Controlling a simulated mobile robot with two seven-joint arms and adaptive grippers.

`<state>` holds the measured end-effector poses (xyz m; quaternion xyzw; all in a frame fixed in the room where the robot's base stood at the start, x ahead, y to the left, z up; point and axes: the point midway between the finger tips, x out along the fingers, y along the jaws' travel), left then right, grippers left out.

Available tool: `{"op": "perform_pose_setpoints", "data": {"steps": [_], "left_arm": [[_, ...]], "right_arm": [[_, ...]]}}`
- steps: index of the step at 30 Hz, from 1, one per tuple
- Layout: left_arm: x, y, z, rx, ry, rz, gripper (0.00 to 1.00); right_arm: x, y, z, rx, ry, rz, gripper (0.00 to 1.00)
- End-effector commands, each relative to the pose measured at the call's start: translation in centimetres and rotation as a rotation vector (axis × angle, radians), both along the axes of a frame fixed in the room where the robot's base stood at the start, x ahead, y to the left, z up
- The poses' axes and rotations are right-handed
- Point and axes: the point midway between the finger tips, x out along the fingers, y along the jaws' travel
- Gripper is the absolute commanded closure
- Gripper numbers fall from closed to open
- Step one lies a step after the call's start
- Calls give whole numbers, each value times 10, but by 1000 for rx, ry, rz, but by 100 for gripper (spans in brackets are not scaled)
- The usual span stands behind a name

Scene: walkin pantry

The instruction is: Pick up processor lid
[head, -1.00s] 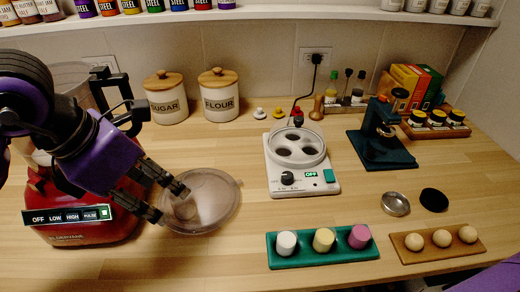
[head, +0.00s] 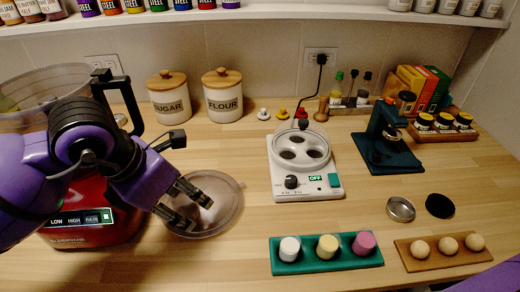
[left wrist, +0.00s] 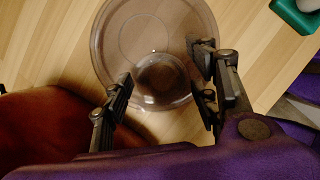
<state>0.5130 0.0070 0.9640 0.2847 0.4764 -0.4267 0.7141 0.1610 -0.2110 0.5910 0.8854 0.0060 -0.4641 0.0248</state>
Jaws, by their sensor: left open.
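The processor lid (head: 228,222) is a round, clear, smoky disc lying on the wooden counter, just right of the red food processor (head: 92,215). My left gripper (head: 190,207) is over the lid's left part. In the left wrist view the lid (left wrist: 124,38) lies beyond and below the fingers, and its raised round middle part sits between them. The left gripper (left wrist: 162,92) is open there with nothing held. I cannot tell whether the fingertips touch the lid. My right gripper is not seen; only a bit of purple shows at the lower right.
An egg cooker (head: 330,186) stands right of the lid. A green tray (head: 300,265) with three coloured pieces and a wooden tray (head: 410,262) with three balls lie in front. Sugar (head: 169,103) and flour (head: 223,103) jars stand behind. Counter between lid and jars is clear.

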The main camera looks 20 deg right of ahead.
Motion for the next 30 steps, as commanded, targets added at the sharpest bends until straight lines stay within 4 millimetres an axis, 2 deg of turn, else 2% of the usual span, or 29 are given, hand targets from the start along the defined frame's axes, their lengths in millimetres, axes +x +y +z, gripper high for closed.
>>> {"op": "perform_pose_setpoints", "data": {"steps": [2, 14, 25, 30], "left_arm": [[0, 0, 0, 0, 0, 0, 46], [0, 0, 0, 1, 0, 0, 98], [0, 0, 2, 0, -1, 0, 100], [1, 0, 10, 0, -3, 1, 100]], "right_arm": [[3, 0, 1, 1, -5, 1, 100], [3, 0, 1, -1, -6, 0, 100], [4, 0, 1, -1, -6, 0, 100], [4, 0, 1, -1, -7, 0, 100]]}}
